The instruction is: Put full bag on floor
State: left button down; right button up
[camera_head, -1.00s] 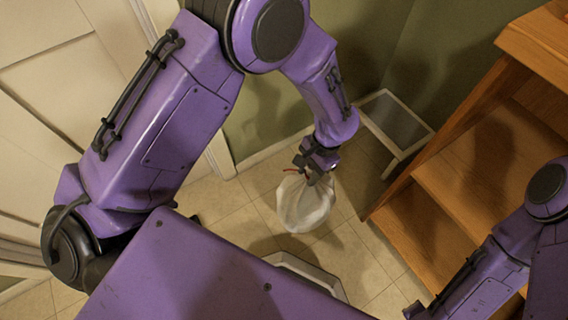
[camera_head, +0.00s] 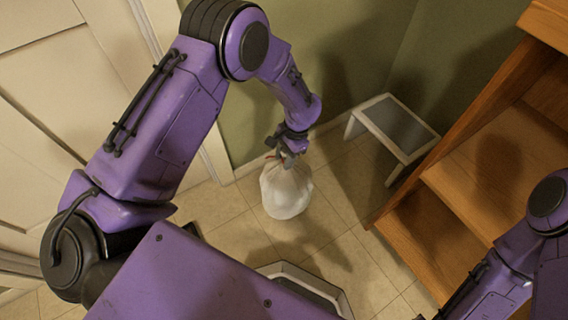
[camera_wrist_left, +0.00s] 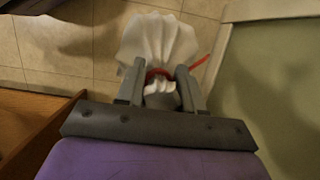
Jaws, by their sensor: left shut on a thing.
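A full white bag (camera_head: 286,191) with a red tie at its neck hangs below my left gripper (camera_head: 287,150) in the head view. In the left wrist view the bag (camera_wrist_left: 158,40) spreads out beyond the fingers, and its gathered neck with the red tie sits between them. My left gripper (camera_wrist_left: 160,88) is shut on that neck. The tiled floor (camera_head: 330,215) lies beneath the bag; I cannot tell whether the bag touches it. My right arm shows at the lower right of the head view, but its fingers are not visible.
A small step stool (camera_head: 397,128) stands against the green wall, right of the bag. A wooden shelf unit (camera_head: 460,190) fills the right side. A white panelled door (camera_head: 60,95) is on the left. Tiles between the bag and the shelf are clear.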

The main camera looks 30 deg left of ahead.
pick_arm(q)
jog(key=shift+w+a+f, duration=0.15)
jog(key=shift+a+f, duration=0.1)
jog(key=shift+a+f+b, duration=0.1)
jog(key=shift+f+b, duration=0.55)
jog(key=shift+f, duration=1.05)
jog(key=c, duration=0.7)
grip_release()
jog(key=p+v, duration=0.3)
jog(key=v, duration=0.9)
